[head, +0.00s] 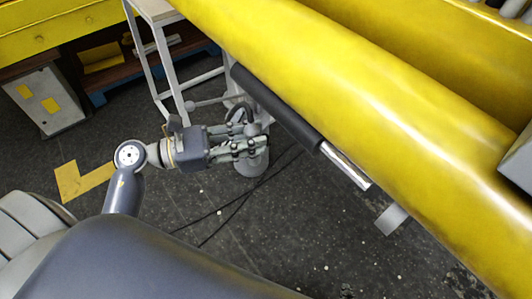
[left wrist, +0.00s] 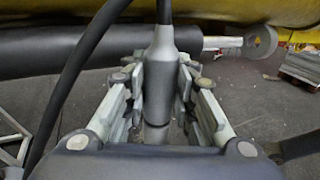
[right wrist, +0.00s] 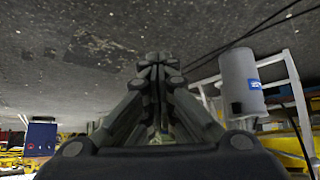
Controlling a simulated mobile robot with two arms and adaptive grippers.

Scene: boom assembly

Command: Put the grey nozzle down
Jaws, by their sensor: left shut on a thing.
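My left gripper (head: 262,145) is in the middle of the head view, below the yellow boom. In the left wrist view the left gripper (left wrist: 160,95) is shut on the grey nozzle (left wrist: 162,62), a tapered grey body with a thin neck at its top. The fingers press on it from both sides and hide part of its lower end. In the head view I cannot clearly tell the nozzle apart from the grey parts around the fingers. My right gripper (right wrist: 157,68) shows only in the right wrist view; its fingers are together, with nothing visible between them.
The yellow boom (head: 350,80) and a black cylinder with a chrome rod (head: 345,166) pass just beyond my left gripper. A white stand (head: 160,60) is behind it. A dark hose (left wrist: 85,70) crosses the left wrist view. A grey canister (right wrist: 241,82) shows in the right wrist view.

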